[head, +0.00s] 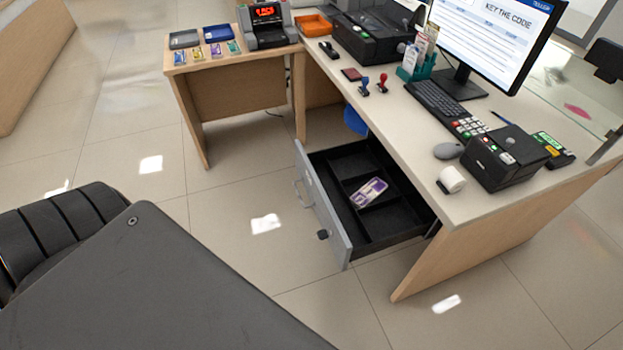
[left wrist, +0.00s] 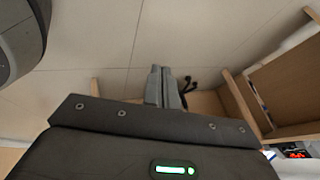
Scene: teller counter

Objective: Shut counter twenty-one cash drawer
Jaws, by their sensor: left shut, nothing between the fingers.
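The cash drawer (head: 322,204) stands pulled out under the teller counter (head: 428,137). It has a grey front with a metal handle (head: 301,195) and a dark round lock or knob. Its black inside is split into compartments, and a purple-and-white bundle (head: 369,191) lies in one. My left gripper (left wrist: 167,72) shows in the left wrist view with its grey fingers together and nothing between them, over the tiled floor. It is not visible in the head view, so its distance to the drawer cannot be told. My right gripper is not in view.
A monitor (head: 490,35), keyboard (head: 436,99), receipt printer (head: 503,157) and stamps stand on the counter. A side table (head: 180,66) with a counting machine (head: 267,24) joins it at the back. The tiled floor (head: 240,240) left of the drawer is clear.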

